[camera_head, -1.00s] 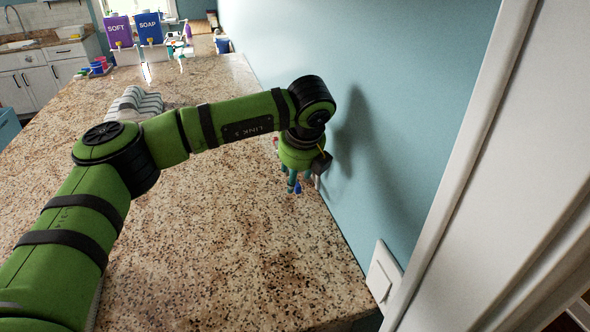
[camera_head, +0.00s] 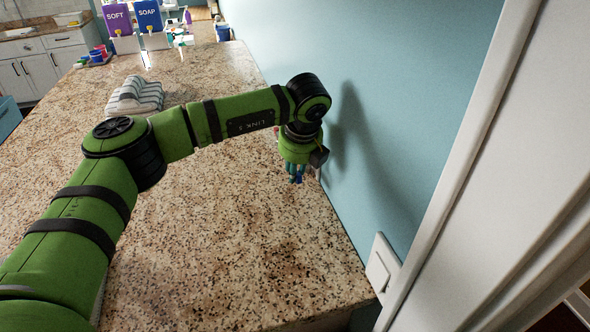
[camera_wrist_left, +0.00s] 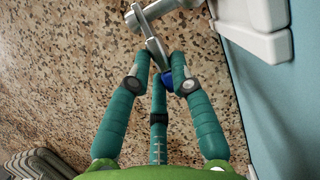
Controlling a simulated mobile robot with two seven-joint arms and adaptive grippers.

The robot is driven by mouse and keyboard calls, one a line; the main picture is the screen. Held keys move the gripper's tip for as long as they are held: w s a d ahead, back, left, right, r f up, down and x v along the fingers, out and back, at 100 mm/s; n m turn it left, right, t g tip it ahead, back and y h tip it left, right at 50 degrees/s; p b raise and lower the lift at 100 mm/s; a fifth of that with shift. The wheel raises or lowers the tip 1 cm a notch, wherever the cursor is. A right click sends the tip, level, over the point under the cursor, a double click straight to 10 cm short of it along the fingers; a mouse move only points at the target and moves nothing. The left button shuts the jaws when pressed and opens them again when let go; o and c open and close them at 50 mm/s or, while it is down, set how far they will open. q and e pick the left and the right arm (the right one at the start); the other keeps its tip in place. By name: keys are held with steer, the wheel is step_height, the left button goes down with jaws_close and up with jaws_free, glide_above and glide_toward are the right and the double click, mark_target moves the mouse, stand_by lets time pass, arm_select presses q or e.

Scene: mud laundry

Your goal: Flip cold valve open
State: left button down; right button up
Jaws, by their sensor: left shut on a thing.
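The cold valve shows in the left wrist view as a grey metal lever (camera_wrist_left: 153,45) with a blue part (camera_wrist_left: 168,79) at its lower end. The lever joins a grey pipe fitting (camera_wrist_left: 150,13) near the wall. My left gripper (camera_wrist_left: 161,66) has its teal fingers closed around the lever's blue end, which they partly hide. In the head view, my left gripper (camera_head: 297,172) points down beside the blue wall at the counter's right edge. Only a little blue shows at its fingertips there. My right gripper is in neither view.
The speckled stone counter (camera_head: 215,230) is mostly bare. Purple SOFT (camera_head: 117,19) and blue SOAP (camera_head: 149,15) dispensers stand at the far end. A white wall plate (camera_head: 382,265) and door frame are at the right.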

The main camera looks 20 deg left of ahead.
arm_select(q)
steer(key=shift+w+a+r+g+h, duration=0.1)
steer(key=shift+w+r+g+h, duration=0.1)
steer(key=shift+g+h, duration=0.15)
steer(key=shift+w+r+g+h+p, duration=0.1)
steer(key=shift+r+g+h+p, duration=0.15)
steer(key=shift+r+g+p, duration=0.25)
steer(key=shift+w+a+r+g+h+p, duration=0.3)
steer(key=shift+g+h+p, duration=0.2)
steer(key=shift+g+p, duration=0.3)
steer(key=shift+w+r+g+h+p, duration=0.15)
steer(key=shift+g+h+p, duration=0.25)
steer(key=shift+p, duration=0.35)
steer(key=c, duration=1.1)
jaws_free()
steer(key=shift+w+a+r, duration=0.1)
steer(key=shift+a+r, duration=0.05)
steer(key=shift+r, duration=1.7)
steer(key=shift+w+a+r, duration=0.1)
steer(key=shift+a+r, duration=0.05)
steer(key=shift+r, duration=1.65)
